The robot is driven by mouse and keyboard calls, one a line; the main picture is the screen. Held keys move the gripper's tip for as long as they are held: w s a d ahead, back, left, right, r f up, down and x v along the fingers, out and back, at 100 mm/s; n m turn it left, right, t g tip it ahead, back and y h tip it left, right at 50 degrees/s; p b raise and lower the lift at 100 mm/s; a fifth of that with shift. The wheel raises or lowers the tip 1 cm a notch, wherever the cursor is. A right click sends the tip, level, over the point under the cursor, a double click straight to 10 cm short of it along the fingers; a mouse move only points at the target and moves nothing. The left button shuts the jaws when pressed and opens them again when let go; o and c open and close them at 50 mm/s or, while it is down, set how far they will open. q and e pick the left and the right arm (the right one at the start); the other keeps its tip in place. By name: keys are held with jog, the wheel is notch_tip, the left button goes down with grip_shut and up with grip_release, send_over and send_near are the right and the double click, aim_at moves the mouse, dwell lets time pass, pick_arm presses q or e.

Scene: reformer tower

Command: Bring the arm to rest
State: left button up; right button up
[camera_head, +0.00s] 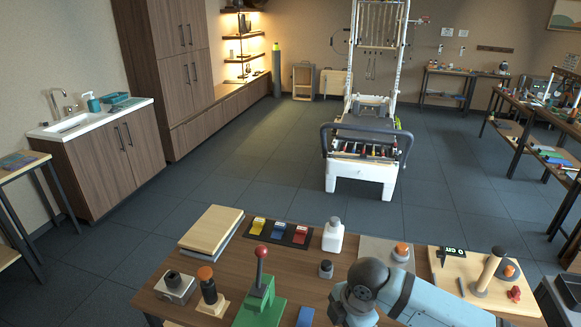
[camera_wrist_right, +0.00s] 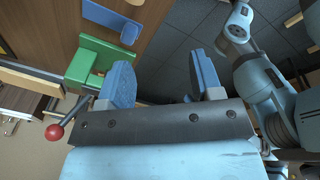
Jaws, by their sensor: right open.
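In the right wrist view my right gripper (camera_wrist_right: 165,82) is open, its two blue-padded fingers apart with nothing seen between them. A green lever press (camera_wrist_right: 88,62) with a red ball knob (camera_wrist_right: 54,132) appears beside the left finger; I cannot tell how far apart they are. In the head view my right arm (camera_head: 440,303) reaches in from the lower right over the wooden table (camera_head: 285,268), and its gripper is out of sight below the picture. My left gripper is in neither view.
The green press (camera_head: 262,300) stands at the table's front. Near my arm are a white bottle (camera_head: 333,238), a small dark-topped weight (camera_head: 326,269) and a board with a wooden peg (camera_head: 489,270). Stacked boards (camera_head: 212,230) lie back left. Floor beyond the table is clear up to the reformer tower (camera_head: 362,172).

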jog(key=s+a+f+m+t+y, duration=0.5)
jog(key=f+m, duration=0.2)
jog(key=m, duration=0.2)
pick_arm(q)
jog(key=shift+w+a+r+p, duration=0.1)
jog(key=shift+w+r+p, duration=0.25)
jog(key=shift+p, duration=0.15)
pick_arm(e)
jog(key=s+d+f+m+t+h, duration=0.3)
jog(key=s+d+f+m+t, duration=0.2)
jog(key=s+d+m, duration=0.5)
jog(key=s+d+f, duration=0.1)
jog(key=s+d, duration=0.1)
jog(key=d, duration=0.1)
jog(key=shift+d+f+h, duration=0.2)
jog(key=shift+d+h, duration=0.05)
jog(key=shift+h, duration=0.05)
jog(key=shift+o, duration=0.4)
